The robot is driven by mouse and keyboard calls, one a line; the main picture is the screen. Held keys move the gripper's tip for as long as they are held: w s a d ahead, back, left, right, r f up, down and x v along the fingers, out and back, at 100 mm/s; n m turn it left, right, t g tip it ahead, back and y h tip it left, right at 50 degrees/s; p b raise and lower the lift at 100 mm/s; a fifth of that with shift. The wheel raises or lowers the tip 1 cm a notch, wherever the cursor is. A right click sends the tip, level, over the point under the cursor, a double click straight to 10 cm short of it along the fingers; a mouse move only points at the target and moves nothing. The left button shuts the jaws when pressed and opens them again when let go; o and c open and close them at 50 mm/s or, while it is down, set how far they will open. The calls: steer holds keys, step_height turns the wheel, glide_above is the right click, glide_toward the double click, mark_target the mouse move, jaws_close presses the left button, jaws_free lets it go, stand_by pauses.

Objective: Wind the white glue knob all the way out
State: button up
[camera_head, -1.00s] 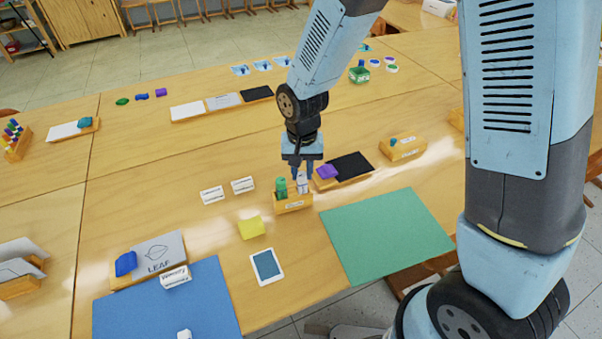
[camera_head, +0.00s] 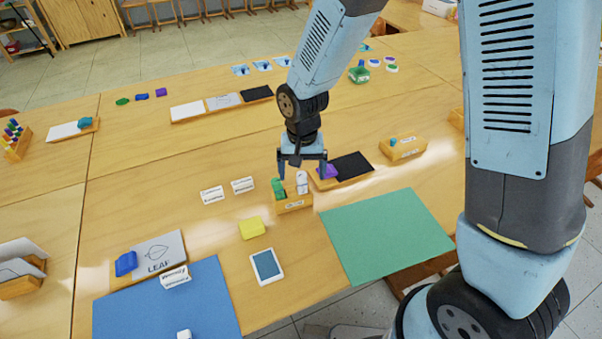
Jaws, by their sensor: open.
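Two glue sticks, one green (camera_head: 278,188) and one white (camera_head: 301,181), stand in a small wooden holder (camera_head: 294,206) with a label on its front. The white stick is on the right side of the holder. Its knob is too small to make out. My gripper (camera_head: 302,174) is above the holder, with its fingers spread wide and pointing down. One finger is near the green stick, the other to the right of the white stick. Nothing shows between the fingers except the top of the white stick below them. Whether a finger touches anything cannot be told.
A purple piece (camera_head: 327,171) and a black panel (camera_head: 352,165) on a wooden tray lie close to the right finger. A green mat (camera_head: 388,236) lies front right, a yellow block (camera_head: 252,228) front left.

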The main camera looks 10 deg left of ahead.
stand_by(0.4)
steer(key=n, duration=0.5)
steer(key=shift+n, duration=0.3)
steer(key=n, duration=0.5)
steer(key=shift+n, duration=0.4)
steer(key=shift+w+a, duration=0.2)
steer(key=c, duration=1.5)
